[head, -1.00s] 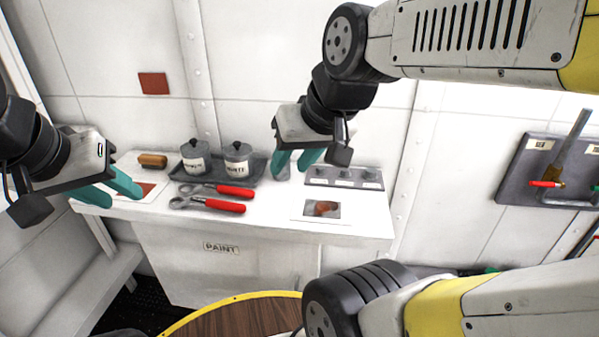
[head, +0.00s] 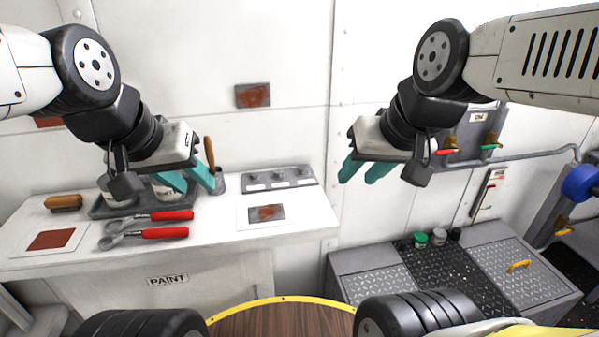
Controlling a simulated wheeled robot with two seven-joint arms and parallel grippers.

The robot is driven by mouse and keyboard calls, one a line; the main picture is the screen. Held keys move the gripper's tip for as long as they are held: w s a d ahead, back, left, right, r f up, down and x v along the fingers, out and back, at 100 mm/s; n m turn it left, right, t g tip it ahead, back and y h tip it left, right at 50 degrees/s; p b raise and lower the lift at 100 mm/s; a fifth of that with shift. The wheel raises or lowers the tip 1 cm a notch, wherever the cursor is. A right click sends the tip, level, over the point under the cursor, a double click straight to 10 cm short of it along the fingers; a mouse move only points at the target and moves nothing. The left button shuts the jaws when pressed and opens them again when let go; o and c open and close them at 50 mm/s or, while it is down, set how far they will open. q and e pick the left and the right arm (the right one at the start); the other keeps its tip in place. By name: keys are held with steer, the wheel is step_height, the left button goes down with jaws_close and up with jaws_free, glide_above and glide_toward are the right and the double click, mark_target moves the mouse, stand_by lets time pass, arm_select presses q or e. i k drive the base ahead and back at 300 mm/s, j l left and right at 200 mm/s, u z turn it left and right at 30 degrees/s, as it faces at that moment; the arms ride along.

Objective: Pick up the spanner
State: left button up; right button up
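Two red-handled grey metal tools lie side by side on the white paint bench (head: 300,215), in the head view's lower left. The rear tool (head: 172,216) and the front tool (head: 162,233) both point their grey heads left. The front one's head looks like an open jaw, but I cannot tell for sure which is the spanner. My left gripper (head: 188,184) is open and empty, with teal fingers, above the bench behind the tools, and hides part of the cans. My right gripper (head: 364,174) is open and empty, in the air right of the bench.
A dark tray (head: 98,212) with white cans (head: 165,191) stands behind the tools. A cup (head: 219,183) with a wooden handle, a grey switch panel (head: 280,180), a brush (head: 64,203) and rusty plates (head: 266,213) are also on the bench. Low metal plating (head: 375,285) lies right.

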mark_target(167, 232)
steer(key=u, duration=1.25)
